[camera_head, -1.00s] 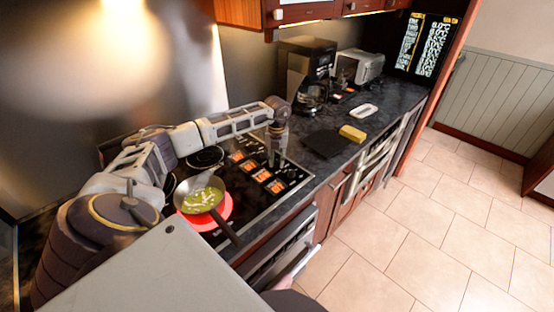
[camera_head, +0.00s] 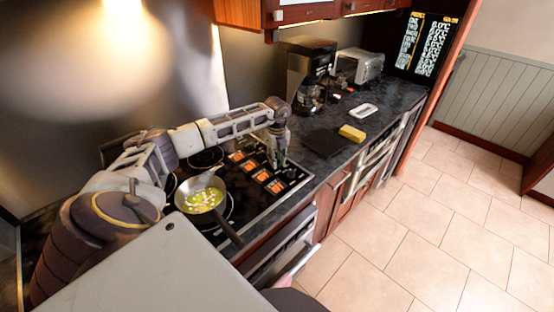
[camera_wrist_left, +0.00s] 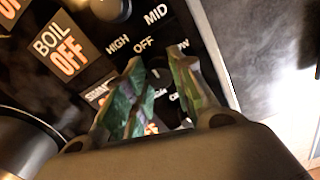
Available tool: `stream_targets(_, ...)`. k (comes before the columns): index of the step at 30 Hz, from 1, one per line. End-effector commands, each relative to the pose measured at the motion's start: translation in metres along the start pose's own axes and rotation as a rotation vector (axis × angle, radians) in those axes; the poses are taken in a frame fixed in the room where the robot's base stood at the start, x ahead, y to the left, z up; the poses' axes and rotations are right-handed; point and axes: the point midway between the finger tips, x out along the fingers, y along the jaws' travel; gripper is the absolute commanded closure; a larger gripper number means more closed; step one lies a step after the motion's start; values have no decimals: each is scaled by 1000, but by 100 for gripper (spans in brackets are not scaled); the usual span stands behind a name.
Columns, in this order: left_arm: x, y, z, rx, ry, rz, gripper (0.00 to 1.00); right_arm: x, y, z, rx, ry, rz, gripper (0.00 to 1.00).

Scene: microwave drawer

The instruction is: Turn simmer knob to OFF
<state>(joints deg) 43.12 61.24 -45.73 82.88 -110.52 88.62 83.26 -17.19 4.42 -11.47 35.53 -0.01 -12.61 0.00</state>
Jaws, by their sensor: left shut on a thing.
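My left gripper (camera_head: 278,160) points down at the control panel (camera_head: 290,187) of the stove. In the left wrist view its fingers (camera_wrist_left: 155,85) are closed over a dial marked OFF, HIGH and MID. They appear shut on the simmer knob, which is mostly hidden between them. The simmer display (camera_wrist_left: 98,93) is partly covered by a finger; an orange part of its text shows. The boil display (camera_wrist_left: 62,48) reads OFF. The burner under the pan (camera_head: 200,197) is dark. My right gripper is not in view.
The pan holds yellow-green liquid with pale pieces, and its handle points toward the stove's front edge. A yellow sponge (camera_head: 352,133), a dark board (camera_head: 325,143) and a coffee maker (camera_head: 308,75) stand on the counter (camera_head: 385,110) to the right. The tiled floor is clear.

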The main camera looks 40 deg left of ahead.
Motion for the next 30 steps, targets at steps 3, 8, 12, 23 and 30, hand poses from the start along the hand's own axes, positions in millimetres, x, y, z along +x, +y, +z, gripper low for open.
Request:
stream_targets(3,-2,-1,2,-18,-3,-4,99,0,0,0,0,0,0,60)
stream_targets(8,-2,-1,2,-25,-3,-5,99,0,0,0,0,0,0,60)
stream_targets(12,-2,-1,2,-24,-3,-5,99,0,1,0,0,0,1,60)
stream_targets(23,-1,0,1,-22,-2,-3,53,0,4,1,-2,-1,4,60)
stream_targets(30,-1,0,0,-21,-1,-1,53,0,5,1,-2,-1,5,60)
